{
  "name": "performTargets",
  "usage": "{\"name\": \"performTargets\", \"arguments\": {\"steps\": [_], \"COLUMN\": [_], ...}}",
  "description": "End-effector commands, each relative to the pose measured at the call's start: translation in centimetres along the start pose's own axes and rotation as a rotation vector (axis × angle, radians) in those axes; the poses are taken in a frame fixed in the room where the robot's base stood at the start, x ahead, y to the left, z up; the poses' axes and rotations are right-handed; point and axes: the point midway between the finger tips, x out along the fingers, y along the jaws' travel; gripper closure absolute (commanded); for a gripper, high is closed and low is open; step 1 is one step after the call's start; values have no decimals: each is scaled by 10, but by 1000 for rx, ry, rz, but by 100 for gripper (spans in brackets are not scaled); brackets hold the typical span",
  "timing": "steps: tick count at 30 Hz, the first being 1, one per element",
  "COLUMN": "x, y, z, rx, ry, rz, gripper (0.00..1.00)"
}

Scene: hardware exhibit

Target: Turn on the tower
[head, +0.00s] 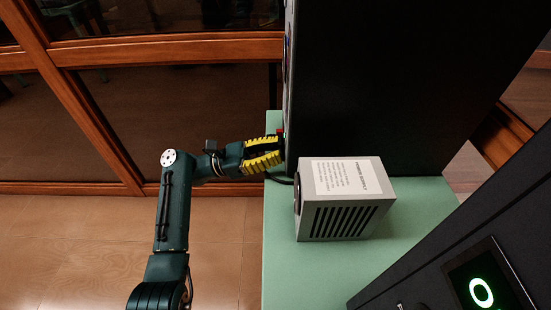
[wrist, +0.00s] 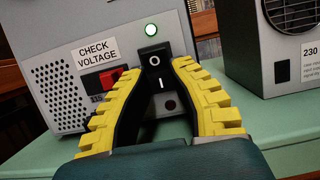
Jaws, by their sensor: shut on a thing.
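I cannot tell which side is pressed in. My gripper (wrist: 165,68) has its yellow-backed fingers on either side of the switch, shut on it. In the head view my gripper (head: 279,147) is at the tower's lower front.
A grey power supply (head: 350,200) stands right of my gripper; its fan side shows in the wrist view (wrist: 283,60). A red switch (wrist: 108,78) by a CHECK VOLTAGE label is left of the rocker. A black unit with a green O display (head: 482,292) is at lower right.

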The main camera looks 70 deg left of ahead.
Motion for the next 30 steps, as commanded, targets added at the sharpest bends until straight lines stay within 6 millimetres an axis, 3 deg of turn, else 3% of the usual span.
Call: {"name": "performTargets", "arguments": {"steps": [8,9,11,22,30], "x": [1,1,1,-8,-71], "y": [0,0,0,0,1], "z": [1,1,1,0,1], "rx": [-2,-2,-2,-2,-2], "ry": [-3,-3,-3,-2,-3], "rz": [-2,-2,-2,1,5], "gripper": [100,72,63,63,63]}}
